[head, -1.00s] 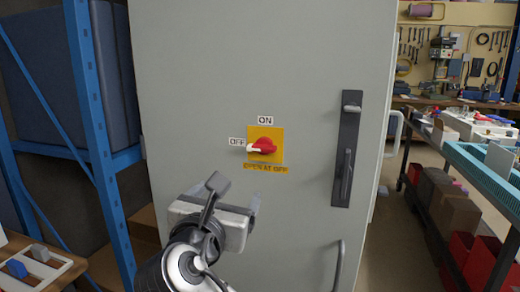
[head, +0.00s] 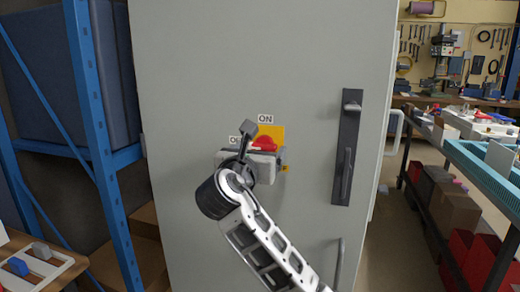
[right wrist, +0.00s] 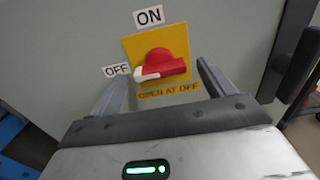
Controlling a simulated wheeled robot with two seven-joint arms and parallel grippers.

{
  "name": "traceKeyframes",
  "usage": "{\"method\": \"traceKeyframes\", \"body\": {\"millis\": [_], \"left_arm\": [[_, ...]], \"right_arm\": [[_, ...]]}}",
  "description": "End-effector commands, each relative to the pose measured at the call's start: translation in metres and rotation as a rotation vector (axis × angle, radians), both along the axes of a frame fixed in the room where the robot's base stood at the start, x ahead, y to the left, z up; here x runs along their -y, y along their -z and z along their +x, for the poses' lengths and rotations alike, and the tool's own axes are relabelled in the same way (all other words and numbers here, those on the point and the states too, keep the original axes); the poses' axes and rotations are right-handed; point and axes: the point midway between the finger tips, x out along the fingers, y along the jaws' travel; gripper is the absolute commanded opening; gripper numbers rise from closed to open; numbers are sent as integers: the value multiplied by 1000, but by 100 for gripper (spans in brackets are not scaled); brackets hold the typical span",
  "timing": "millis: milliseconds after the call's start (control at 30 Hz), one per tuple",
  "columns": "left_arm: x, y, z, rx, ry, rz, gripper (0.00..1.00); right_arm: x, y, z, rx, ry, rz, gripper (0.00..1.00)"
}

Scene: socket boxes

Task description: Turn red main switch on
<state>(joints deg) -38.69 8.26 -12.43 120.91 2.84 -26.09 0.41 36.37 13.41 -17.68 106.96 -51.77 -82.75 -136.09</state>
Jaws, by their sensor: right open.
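The red main switch (head: 265,143) sits on a yellow plate (head: 276,132) on the grey cabinet door. In the right wrist view the red switch (right wrist: 160,66) shows whole, its white-tipped pointer toward the OFF label (right wrist: 117,70) at the left. The ON label (right wrist: 149,16) is above the plate. My right gripper (head: 265,144) is in front of the switch and hides its lower part in the head view. In the right wrist view the open fingers of this gripper (right wrist: 163,82) stand to either side of the switch, with nothing held. My left gripper is not in view.
The cabinet door (head: 215,60) has a dark handle (head: 347,150) to the right of the switch. A blue rack (head: 95,110) stands at the left. A workbench with a turquoise tray (head: 490,175) is at the right.

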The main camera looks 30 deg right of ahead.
Motion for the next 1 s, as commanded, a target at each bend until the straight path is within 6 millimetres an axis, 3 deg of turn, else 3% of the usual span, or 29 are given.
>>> {"method": "traceKeyframes", "body": {"millis": [200,467,600,633,1000], "left_arm": [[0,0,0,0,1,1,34],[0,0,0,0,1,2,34],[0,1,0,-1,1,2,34],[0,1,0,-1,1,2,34],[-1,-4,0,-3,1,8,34]], "right_arm": [[11,0,9,-1,0,-1,82],[11,0,10,0,-1,0,82],[11,0,10,0,-1,0,43],[11,0,9,0,-1,0,37],[11,-1,9,31,-1,29,37]]}}
